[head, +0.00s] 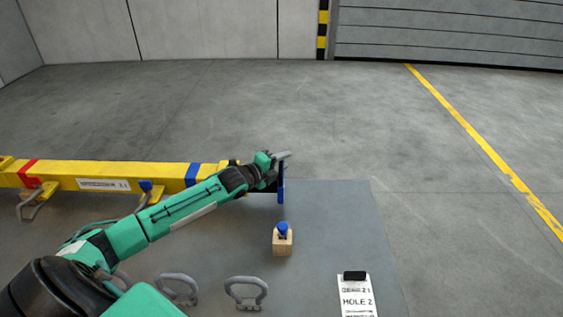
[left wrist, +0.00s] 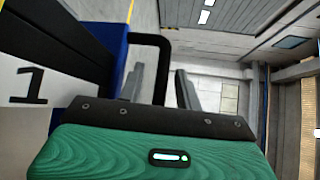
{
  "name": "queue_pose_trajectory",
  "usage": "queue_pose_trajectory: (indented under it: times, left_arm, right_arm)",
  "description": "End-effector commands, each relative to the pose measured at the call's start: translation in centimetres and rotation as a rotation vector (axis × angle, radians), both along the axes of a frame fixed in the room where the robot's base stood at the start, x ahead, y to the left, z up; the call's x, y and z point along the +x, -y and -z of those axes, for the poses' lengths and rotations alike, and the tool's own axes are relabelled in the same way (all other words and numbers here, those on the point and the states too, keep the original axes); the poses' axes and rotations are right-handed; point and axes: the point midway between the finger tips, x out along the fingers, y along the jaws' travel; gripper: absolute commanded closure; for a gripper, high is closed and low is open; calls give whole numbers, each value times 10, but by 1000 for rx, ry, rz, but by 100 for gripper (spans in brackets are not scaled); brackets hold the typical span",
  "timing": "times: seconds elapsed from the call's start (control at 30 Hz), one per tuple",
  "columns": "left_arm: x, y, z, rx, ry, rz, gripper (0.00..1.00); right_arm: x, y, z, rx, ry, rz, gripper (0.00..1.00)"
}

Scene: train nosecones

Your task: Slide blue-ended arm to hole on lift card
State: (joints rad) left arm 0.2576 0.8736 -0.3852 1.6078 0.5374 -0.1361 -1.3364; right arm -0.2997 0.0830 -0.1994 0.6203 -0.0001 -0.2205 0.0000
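A yellow beam (head: 125,170) with a red band and a blue band (head: 193,174) lies across the left of the grey table. At its right end is an upright blue end plate (head: 281,187), which also shows in the left wrist view (left wrist: 108,38) with a black handle (left wrist: 152,40). My left gripper (head: 283,156) is at this end; in the left wrist view its fingers (left wrist: 160,88) stand apart on either side of the handle, with gaps visible. My forearm hides part of the beam. The lift card (head: 357,299) reads "HOLE 2" under a black clip. My right gripper is out of view.
A wooden block (head: 282,244) with a blue-topped pin stands in front of the end plate. Grey shackles (head: 246,292) lie at the table's front. Another blue-topped pin (head: 146,186) is at the beam. The floor beyond the table (head: 385,240) is clear.

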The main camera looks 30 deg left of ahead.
Motion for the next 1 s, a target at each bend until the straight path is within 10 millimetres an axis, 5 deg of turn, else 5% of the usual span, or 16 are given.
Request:
queue_pose_trajectory:
  times: [0.17, 0.33, 0.6, 1.0]
  left_arm:
    - [0, 0, 0, 0, 0, 0, 68]
    - [0, 0, 0, 0, 0, 0, 100]
    - [3, 5, 1, -2, 0, 1, 100]
    - [39, 66, 0, -4, 1, 4, 100]
  right_arm:
    - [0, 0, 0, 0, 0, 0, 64]
    - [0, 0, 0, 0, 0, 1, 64]
    - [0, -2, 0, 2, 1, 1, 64]
    - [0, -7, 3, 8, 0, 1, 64]
